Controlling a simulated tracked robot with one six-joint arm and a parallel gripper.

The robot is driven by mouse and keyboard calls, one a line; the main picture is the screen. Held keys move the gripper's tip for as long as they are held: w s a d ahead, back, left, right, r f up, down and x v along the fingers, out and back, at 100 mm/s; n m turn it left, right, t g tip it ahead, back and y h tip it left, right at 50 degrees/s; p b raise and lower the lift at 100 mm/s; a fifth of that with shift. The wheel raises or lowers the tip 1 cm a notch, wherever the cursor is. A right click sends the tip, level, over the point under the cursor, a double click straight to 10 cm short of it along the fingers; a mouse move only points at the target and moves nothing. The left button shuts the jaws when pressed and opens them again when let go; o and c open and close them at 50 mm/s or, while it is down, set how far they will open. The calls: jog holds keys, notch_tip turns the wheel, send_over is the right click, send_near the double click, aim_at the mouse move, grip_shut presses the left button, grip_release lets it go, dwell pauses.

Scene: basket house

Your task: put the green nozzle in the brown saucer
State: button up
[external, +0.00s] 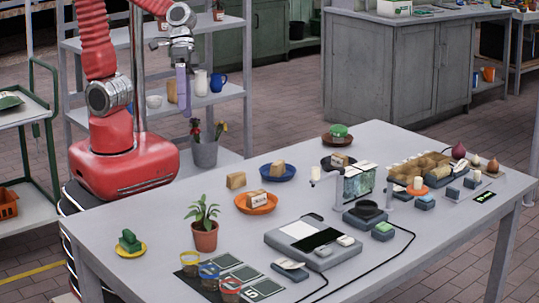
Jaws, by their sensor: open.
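A small green piece (129,238), which looks like the green nozzle, sits on a yellow saucer (131,253) at the table's near left corner. A brown saucer (330,142) stands at the far side of the table with a rounded green thing (339,130) on it. A second dark saucer (325,164) stands just in front of it and holds a tan block (339,160). My gripper (184,114) is open and empty, pointing down. It is raised at the upper left, well apart from these things; its finger gap is hard to make out.
A potted plant (205,227) stands right of the yellow saucer. Nearby are cups (209,273), an orange saucer (257,209), a blue saucer (277,178) and a loose block (236,181). Flat devices (313,243) and a glass box (358,182) fill the middle.

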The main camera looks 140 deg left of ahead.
jog(key=s+d+r+m+y, duration=0.1)
jog(key=s+d+m+y, duration=0.2)
jog(key=s+m, duration=0.7)
jog(key=shift+s+d+r, duration=0.3)
jog(key=shift+d, duration=0.75)
